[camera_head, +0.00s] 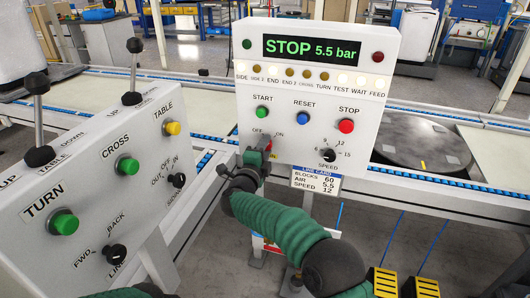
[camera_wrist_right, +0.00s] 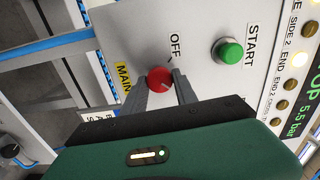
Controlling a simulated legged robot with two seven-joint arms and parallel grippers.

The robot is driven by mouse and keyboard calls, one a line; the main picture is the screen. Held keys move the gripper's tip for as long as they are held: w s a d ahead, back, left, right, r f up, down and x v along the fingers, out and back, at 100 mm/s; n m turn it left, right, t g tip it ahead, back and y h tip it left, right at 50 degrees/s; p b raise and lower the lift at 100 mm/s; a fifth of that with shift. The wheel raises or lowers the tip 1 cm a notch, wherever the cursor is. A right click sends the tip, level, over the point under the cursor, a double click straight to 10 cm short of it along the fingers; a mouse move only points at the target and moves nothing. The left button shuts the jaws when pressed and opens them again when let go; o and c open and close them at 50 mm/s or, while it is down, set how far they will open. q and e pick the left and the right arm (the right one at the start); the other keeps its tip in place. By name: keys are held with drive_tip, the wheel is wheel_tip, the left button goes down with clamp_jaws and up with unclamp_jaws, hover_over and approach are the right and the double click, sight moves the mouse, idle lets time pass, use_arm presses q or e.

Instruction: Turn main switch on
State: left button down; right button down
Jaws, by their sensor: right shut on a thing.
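The main switch is a small red knob (camera_wrist_right: 160,78) on the white control panel (camera_head: 381,103), with OFF and MAIN labels beside it in the right wrist view. In the head view, OFF and ON labels sit above it, and my right gripper (camera_head: 264,150) mostly covers it. In the right wrist view my right gripper (camera_wrist_right: 160,92) is shut on the red knob, with one grey finger on each side. I cannot tell clearly which label the knob points at. The panel display (camera_head: 312,49) reads STOP 5.5 bar. My left gripper is not in view.
The green START (camera_head: 262,112), blue RESET (camera_head: 303,118) and red STOP (camera_head: 346,126) buttons are just above the switch. A SPEED knob (camera_head: 328,155) is to its right. A second panel (camera_head: 89,187) with levers, buttons and knobs stands at the left.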

drive_tip(key=shift+f+m, duration=0.3)
drive_tip(key=shift+m, duration=0.1)
drive_tip(key=c, duration=1.3)
unclamp_jaws()
drive_tip(key=shift+o, duration=1.4)
drive_tip(key=shift+r, duration=0.1)
drive_tip(key=shift+s, duration=0.1)
drive_tip(key=p+v, duration=0.3)
drive_tip(key=v, duration=1.3)
drive_tip(key=shift+s, duration=0.35)
